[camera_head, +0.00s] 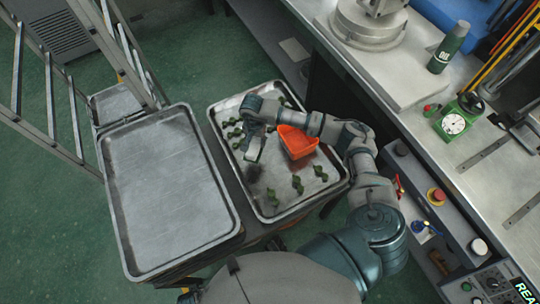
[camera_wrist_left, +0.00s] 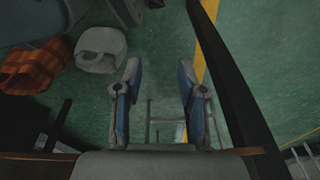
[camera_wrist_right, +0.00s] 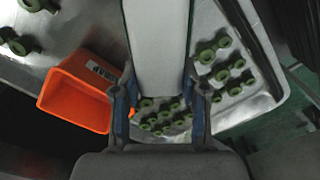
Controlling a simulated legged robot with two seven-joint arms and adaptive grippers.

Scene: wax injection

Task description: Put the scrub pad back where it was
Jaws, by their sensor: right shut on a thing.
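My right gripper (camera_head: 256,143) is over the left part of the right-hand metal tray (camera_head: 222,171), shut on a pale slab with dark green edges, which I take to be the scrub pad (camera_wrist_right: 157,45). In the right wrist view the pad stands out between the fingers (camera_wrist_right: 158,108), above several green parts. In the head view the pad is small and partly hidden by the gripper. My left gripper (camera_wrist_left: 158,95) shows only in the left wrist view, open and empty above the green floor.
An orange bin (camera_head: 297,142) stands in the right-hand tray beside my right gripper, among several green parts (camera_head: 297,184). The left-hand tray (camera_head: 165,185) is empty. A workbench (camera_head: 480,150) with a green gauge (camera_head: 456,121) and a dark green bottle (camera_head: 448,48) is at the right.

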